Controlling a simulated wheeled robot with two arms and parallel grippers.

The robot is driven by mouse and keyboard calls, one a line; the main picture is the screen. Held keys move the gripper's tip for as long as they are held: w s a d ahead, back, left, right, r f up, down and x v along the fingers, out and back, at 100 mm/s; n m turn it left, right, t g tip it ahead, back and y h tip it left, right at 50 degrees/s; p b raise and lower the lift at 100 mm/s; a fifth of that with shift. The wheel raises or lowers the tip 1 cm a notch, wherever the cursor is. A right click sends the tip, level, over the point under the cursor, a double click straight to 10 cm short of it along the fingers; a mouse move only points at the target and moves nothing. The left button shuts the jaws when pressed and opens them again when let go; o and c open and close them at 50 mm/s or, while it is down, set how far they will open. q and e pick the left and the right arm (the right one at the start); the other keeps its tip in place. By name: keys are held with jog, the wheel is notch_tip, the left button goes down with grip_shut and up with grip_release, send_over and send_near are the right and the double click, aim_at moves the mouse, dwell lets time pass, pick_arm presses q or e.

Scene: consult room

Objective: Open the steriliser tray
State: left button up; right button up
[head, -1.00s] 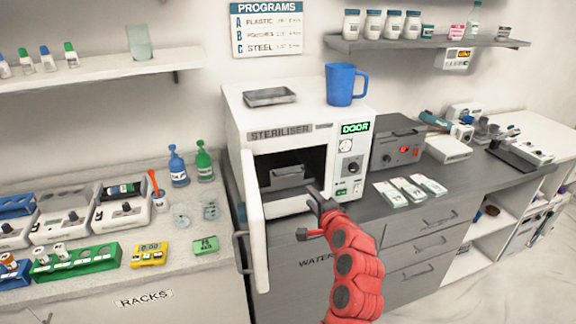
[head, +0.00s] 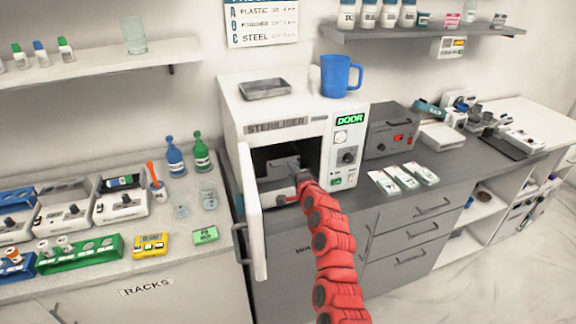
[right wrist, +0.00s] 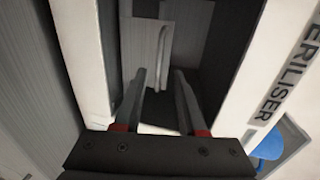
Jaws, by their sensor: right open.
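The white steriliser (head: 232,112) stands on the counter with its door (head: 254,215) swung open to the left. Inside its dark chamber is the grey steriliser tray (head: 272,184), partly hidden by my arm. My right gripper (head: 284,192) reaches in at the chamber mouth, at the tray's front. In the right wrist view my right gripper (right wrist: 161,75) is open, its two fingers pointing at the tray (right wrist: 138,62) and its upright-looking handle bar (right wrist: 162,52). The handle appears between and beyond the fingertips; contact cannot be told. My left gripper is not in view.
A metal dish (head: 265,89) and a blue mug (head: 336,76) sit on top of the steriliser. The open door and chamber walls closely flank my right gripper. A grey box (head: 391,130) and white packets (head: 404,177) are to the right, bottles (head: 174,157) to the left.

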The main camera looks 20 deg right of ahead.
jog(key=shift+x, duration=2.25)
jog(key=shift+d+f, duration=0.1)
grip_shut()
